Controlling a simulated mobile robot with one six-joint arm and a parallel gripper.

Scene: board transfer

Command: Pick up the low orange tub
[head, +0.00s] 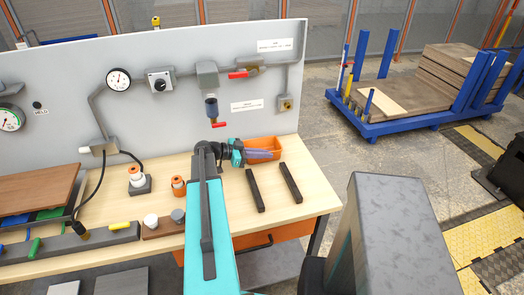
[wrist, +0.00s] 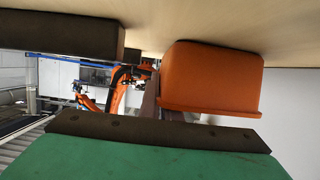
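The low orange tub (head: 264,145) stands near the back right of the wooden workbench, against the grey panel. In the wrist view the tub (wrist: 210,75) shows large and upside down, right of centre, its rim towards my gripper's body. My gripper (head: 258,155) is just in front of the tub in the head view, with a purplish finger part overlapping its front side. Whether it touches the tub is unclear. In the wrist view my green gripper body hides most of the fingers. I cannot see the gap between them.
Two dark bars (head: 255,190) (head: 291,182) lie on the workbench (head: 310,200) in front of the tub. Orange-and-white items (head: 138,178) stand left of my arm. A grey panel (head: 150,45) with gauges and valves rises behind. A blue cart (head: 400,122) stands beyond, at right.

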